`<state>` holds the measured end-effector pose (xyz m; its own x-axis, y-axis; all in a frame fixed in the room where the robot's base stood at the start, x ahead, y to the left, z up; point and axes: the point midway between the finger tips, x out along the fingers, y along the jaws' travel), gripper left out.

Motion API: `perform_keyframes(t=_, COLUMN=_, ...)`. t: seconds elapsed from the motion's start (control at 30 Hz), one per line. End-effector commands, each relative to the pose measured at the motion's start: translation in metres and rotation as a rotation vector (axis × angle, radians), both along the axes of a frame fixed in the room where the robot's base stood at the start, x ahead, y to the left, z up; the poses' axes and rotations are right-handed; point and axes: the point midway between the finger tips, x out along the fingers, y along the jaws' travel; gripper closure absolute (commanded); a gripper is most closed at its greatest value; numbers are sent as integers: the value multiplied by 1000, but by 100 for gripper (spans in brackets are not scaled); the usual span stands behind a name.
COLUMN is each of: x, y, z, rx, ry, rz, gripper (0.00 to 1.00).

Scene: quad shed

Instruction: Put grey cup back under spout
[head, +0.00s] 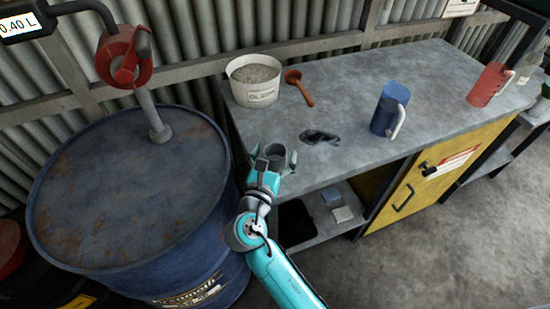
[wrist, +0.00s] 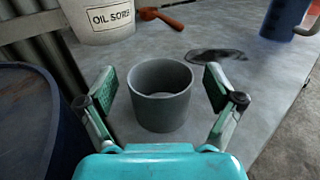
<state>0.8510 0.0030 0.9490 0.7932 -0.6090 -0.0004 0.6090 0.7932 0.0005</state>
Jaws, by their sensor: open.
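The grey cup (wrist: 161,95) stands upright on the near left end of the grey workbench (wrist: 205,20); in the head view the cup (head: 275,150) shows at the bench's edge. My gripper (wrist: 161,88) is open, with one finger on each side of the cup and a visible gap on both sides; the head view also shows my gripper (head: 272,160) there. The cup looks empty inside. The spout is on the red pump (head: 122,58) on the blue drum (head: 130,190), left of the bench. Its outlet is partly cut off at the top left.
A white OIL SORB bucket (head: 255,82), red scoop (head: 300,88), dark oil patch (head: 319,137), blue jug (head: 388,110) and red jug (head: 490,84) are on the bench. A display reading 0.40 L (head: 18,25) hangs top left. Bare bench lies between scoop and blue jug.

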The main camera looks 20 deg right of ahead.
Motion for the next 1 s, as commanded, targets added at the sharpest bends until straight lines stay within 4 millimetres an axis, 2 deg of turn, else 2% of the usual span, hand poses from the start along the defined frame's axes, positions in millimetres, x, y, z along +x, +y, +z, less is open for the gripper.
perform_keyframes(t=0.3, x=4, y=-3, z=0, rx=-1, ry=1, rz=1, gripper=8)
perform_keyframes(t=0.57, x=4, y=-3, z=0, rx=0, ry=0, rz=0, gripper=74)
perform_keyframes(t=0.63, x=4, y=-3, z=0, rx=-1, ry=-1, rz=0, gripper=74)
perform_keyframes(t=0.67, x=4, y=-3, z=0, rx=0, ry=0, rz=0, gripper=79)
perform_keyframes(t=1.0, x=4, y=-3, z=6, rx=0, ry=-2, rz=0, gripper=79)
